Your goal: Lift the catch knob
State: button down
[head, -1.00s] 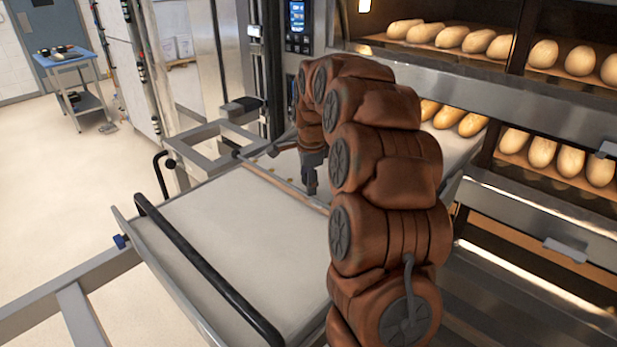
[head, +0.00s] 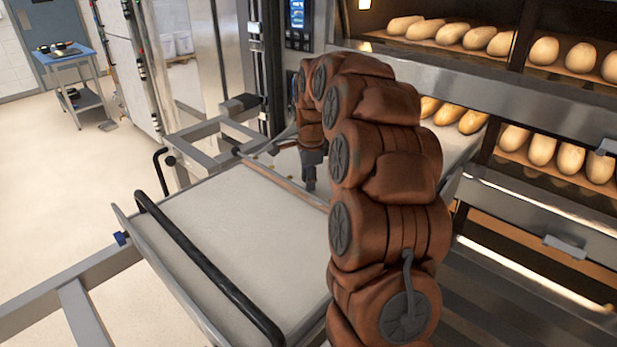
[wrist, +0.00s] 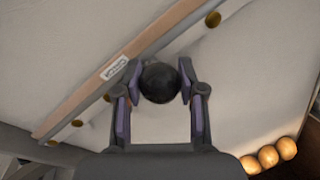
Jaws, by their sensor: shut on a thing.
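The catch knob (wrist: 159,82) is a round, black ball in the wrist view. It sits between the two fingertips of my gripper (wrist: 160,86), which touch it from both sides, so my gripper is shut on it. The knob is beside a long wooden bar (wrist: 124,62) with a small white label, which crosses the pale loader belt (wrist: 240,75). In the head view my gripper (head: 310,186) points down at the bar (head: 285,185). The knob is hidden there behind the gripper and arm.
Several loaves (head: 455,115) lie in the open deck oven to the right. The loader frame has a black handle bar (head: 205,262) along its front and a crank (head: 161,172) at its left. A blue-topped cart (head: 70,57) stands far left, with clear floor (head: 60,180) before it.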

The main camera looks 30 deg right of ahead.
jog(key=shift+r, duration=0.15)
jog(key=shift+d+r+b, duration=0.1)
jog(key=shift+r+b, duration=0.15)
jog(key=shift+b, duration=0.3)
jog(key=shift+r+b, duration=0.3)
jog(key=shift+r, duration=0.4)
jog(key=c, duration=0.9)
grip_release()
jog(key=shift+o, duration=1.1)
notch_tip(320, 180, up, 12)
jog(key=s+a, duration=0.1)
jog(key=s, duration=0.1)
jog(key=shift+f, duration=0.15)
